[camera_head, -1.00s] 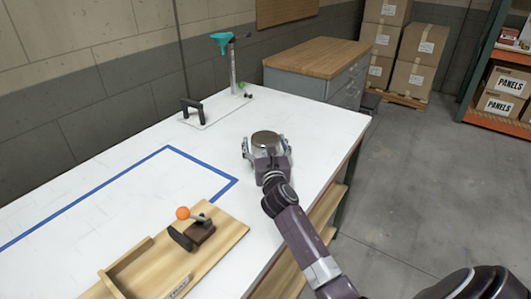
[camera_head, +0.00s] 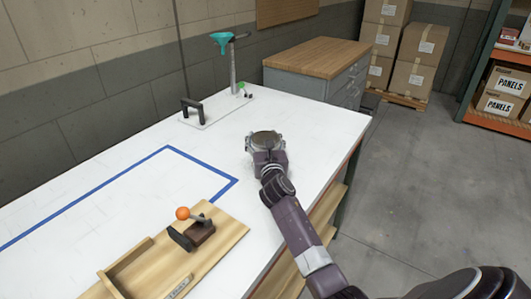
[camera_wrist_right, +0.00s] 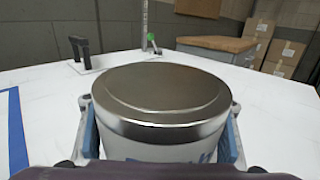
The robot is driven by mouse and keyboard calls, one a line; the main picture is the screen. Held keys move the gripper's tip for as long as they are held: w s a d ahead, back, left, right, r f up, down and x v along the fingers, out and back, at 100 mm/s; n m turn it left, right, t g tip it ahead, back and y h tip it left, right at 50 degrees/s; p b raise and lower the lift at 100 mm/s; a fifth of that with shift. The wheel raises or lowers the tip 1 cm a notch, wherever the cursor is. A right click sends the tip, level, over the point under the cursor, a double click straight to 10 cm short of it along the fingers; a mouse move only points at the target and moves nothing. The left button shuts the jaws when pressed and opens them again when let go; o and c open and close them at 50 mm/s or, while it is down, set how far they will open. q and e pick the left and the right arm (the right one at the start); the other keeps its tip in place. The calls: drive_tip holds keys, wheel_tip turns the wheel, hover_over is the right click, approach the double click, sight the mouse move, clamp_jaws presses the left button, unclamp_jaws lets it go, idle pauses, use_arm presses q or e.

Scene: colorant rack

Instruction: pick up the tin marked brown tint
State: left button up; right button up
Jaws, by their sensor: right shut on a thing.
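A tin with a round metal lid (camera_head: 264,138) stands on the white table near its right edge. In the right wrist view the tin (camera_wrist_right: 160,95) fills the middle, with a pale side below the lid. Its label is mostly hidden, so I cannot read the marking. My right gripper (camera_head: 265,148) is shut on the tin, with a finger against each side. The blue finger pads show at both sides in the wrist view (camera_wrist_right: 160,140). I cannot tell any gap between tin and table. My left gripper is not in view.
A wooden tray (camera_head: 128,262) with a lever device and orange ball (camera_head: 182,213) lies at the front. Blue tape (camera_head: 205,164) marks the table (camera_head: 100,200). A stand with a teal funnel (camera_head: 222,40) and a black handle (camera_head: 190,107) are behind. The table around the tin is clear.

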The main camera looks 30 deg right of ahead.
drive_tip(key=c, duration=0.4)
drive_tip(key=shift+c, duration=0.2)
drive_tip(key=shift+r, duration=0.1)
